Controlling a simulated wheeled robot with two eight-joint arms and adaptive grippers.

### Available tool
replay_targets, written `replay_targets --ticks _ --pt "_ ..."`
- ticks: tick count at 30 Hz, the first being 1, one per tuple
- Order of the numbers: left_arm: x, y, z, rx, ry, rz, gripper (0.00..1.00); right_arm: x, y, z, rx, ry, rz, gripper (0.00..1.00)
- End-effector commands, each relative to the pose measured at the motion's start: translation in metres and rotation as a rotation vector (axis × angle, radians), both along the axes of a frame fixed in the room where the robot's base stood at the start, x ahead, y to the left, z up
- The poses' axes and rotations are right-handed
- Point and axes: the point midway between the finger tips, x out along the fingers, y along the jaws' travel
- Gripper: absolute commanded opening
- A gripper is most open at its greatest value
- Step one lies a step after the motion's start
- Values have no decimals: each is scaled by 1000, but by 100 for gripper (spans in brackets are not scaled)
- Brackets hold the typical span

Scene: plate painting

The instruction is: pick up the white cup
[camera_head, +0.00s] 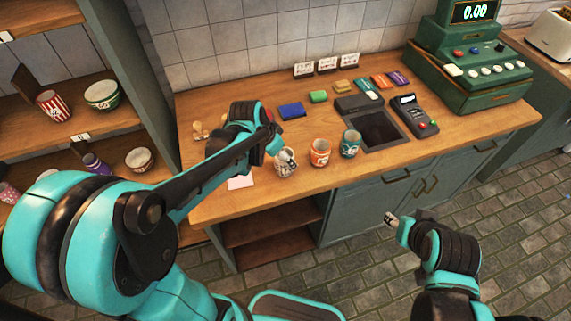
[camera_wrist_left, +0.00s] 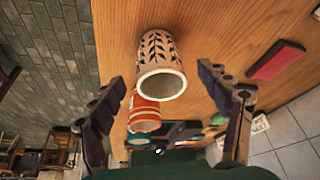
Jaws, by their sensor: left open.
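The white cup (camera_head: 285,168) with a dark leaf pattern stands near the counter's front edge in the head view, partly covered by my left gripper (camera_head: 282,152). In the left wrist view the white cup (camera_wrist_left: 160,50) shows its open mouth, between and beyond the fingers of my left gripper (camera_wrist_left: 162,78). Those fingers are spread wide, one on each side, with visible gaps to the cup. My right gripper (camera_head: 391,218) is over the floor in front of the counter, away from the cup; its fingers are too small to read.
An orange cup (camera_head: 320,153) and a teal cup (camera_head: 350,144) stand just right of the white cup. The orange cup (camera_wrist_left: 144,118) overlaps the white one in the wrist view. A dark tray (camera_head: 376,131), a card reader (camera_head: 415,116) and a green cash register (camera_head: 468,65) are farther right.

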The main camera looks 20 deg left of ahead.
Motion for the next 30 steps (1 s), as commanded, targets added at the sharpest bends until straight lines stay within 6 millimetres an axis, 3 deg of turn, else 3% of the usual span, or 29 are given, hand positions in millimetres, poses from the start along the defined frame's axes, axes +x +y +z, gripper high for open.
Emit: replay_targets --ticks 12,19,20,24,27,30 --pt "17 -12 -51 0 -1 1 76 0 0 -28 0 0 0 45" --pt "18 -13 -51 0 -1 2 76 0 0 -26 0 0 0 45" --pt "18 -13 -51 0 -1 2 73 0 0 -26 0 0 0 45" --pt "18 -13 -51 0 -1 2 36 0 0 -26 0 0 0 45" --pt "18 -13 -51 0 -1 2 15 0 0 -26 0 0 0 45" --pt "18 -13 -51 0 -1 2 15 0 0 -26 0 0 0 45"
